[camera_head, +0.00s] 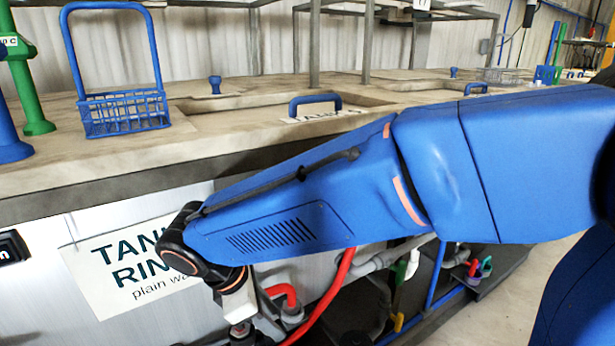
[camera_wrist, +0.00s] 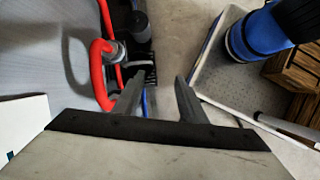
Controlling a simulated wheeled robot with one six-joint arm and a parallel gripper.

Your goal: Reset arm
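My blue arm (camera_head: 300,205) reaches across the head view from the right, its wrist low in front of the tank's front panel. My gripper shows in the wrist view (camera_wrist: 158,88) with its two fingers apart and nothing between them. In the head view it points downward at the bottom edge, and its fingertips cannot be made out. A red hose (camera_wrist: 100,75) with a grey fitting is just left of the fingers in the wrist view.
A blue wire basket (camera_head: 125,112) with a tall handle stands on the worktop (camera_head: 235,118). A white rinse tank sign (camera_head: 105,285) is on the front panel beside my wrist. Pipes and a red hose (camera_head: 328,300) run below the worktop. Wooden crates (camera_wrist: 292,78) stand at right.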

